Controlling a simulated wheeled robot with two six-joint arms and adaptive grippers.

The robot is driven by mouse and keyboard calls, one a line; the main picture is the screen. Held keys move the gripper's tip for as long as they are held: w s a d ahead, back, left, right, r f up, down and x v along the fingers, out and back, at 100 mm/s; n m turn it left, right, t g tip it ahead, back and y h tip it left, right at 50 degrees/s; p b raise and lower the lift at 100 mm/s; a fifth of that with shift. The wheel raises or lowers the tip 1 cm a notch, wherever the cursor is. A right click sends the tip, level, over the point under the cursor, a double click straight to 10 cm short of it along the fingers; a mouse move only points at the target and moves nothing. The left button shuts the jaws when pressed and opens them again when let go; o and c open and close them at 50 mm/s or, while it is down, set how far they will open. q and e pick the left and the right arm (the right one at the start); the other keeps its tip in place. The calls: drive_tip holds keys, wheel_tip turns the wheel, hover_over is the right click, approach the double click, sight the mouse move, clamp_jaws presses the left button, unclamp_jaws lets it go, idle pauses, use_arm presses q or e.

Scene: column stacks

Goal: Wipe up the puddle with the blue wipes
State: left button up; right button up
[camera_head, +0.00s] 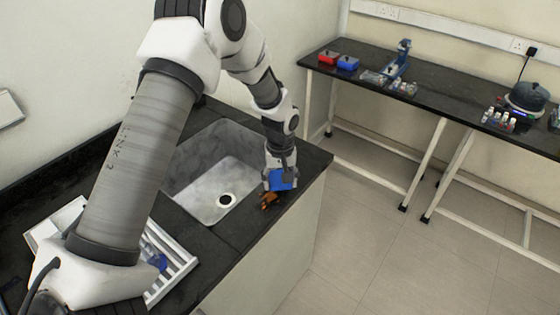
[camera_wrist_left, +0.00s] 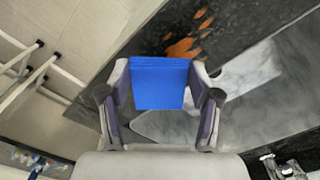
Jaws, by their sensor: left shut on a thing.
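The puddle (camera_head: 268,201) is an orange-brown patch with smaller spots on the black counter, to the right of the sink. It also shows in the left wrist view (camera_wrist_left: 184,48), just beyond the wipes. My left gripper (camera_head: 279,178) is shut on the blue wipes (camera_head: 284,181), a flat blue block that shows between the two fingers in the left wrist view (camera_wrist_left: 158,83). The wipes are close to the puddle in the head view; whether they touch the counter I cannot tell. My right gripper is not in view.
A grey sink (camera_head: 215,185) with a drain is beside the puddle. A white rack (camera_head: 172,262) stands on the counter behind my arm. A side bench (camera_head: 440,98) holds red and blue boxes, small bottles and a dark pot. The floor between is clear.

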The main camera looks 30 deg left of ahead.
sight(281, 183)
use_arm(q)
drive_tip(key=shift+s+r+p, duration=0.15)
drive_tip(key=shift+r+p, duration=0.15)
drive_tip(key=shift+r, duration=0.45)
drive_tip(key=shift+w+r+p, duration=0.2)
drive_tip(key=shift+r+p, duration=0.4)
drive_tip(key=shift+w+r+p, duration=0.2)
drive_tip(key=shift+r+p, duration=0.4)
drive_tip(key=shift+s+r, duration=0.2)
drive_tip(key=shift+r, duration=0.2)
drive_tip(key=shift+w+f, duration=0.1)
